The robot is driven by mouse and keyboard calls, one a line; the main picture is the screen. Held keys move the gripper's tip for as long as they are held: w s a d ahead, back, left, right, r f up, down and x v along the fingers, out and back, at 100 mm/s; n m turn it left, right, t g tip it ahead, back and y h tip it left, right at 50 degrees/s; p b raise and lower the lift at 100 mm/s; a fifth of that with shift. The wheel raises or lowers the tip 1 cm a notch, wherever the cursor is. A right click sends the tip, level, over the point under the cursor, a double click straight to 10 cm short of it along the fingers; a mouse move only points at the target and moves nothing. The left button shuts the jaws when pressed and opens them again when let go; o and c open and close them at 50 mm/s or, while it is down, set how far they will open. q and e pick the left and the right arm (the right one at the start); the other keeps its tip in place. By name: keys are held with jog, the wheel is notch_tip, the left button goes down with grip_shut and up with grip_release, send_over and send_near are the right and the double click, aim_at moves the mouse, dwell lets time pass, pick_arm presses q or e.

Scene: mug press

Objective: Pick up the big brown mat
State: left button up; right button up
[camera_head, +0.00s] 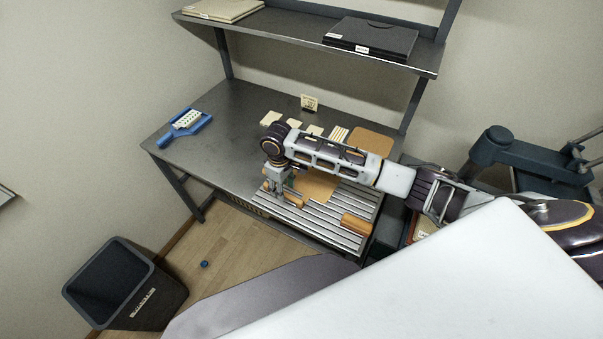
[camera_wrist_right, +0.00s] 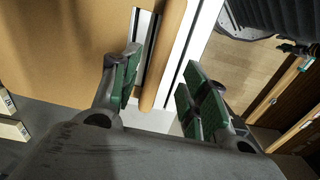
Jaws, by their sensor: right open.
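A big brown mat (camera_head: 318,186) lies on the slotted metal bed at the front of the grey table, partly hidden by my right arm. A flat tan surface, seemingly this mat (camera_wrist_right: 65,50), fills the left of the right wrist view. My right gripper (camera_head: 279,187) points down at the left part of the bed, beside the mat. In the wrist view the right gripper (camera_wrist_right: 155,95) is open, with green-padded fingers apart. The end of a brown bar (camera_wrist_right: 165,55) shows between and beyond the fingers; contact cannot be told. My left gripper is not in view.
A second tan square (camera_head: 371,142) lies behind my right arm, near small pale tiles (camera_head: 271,118) and a small card (camera_head: 309,103). A brown block (camera_head: 355,224) is on the bed's right. A blue tray (camera_head: 185,124) is at the left; the table between is clear.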

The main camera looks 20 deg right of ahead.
jog(key=shift+w+f, duration=0.2)
jog(key=shift+f, duration=1.95)
grip_shut()
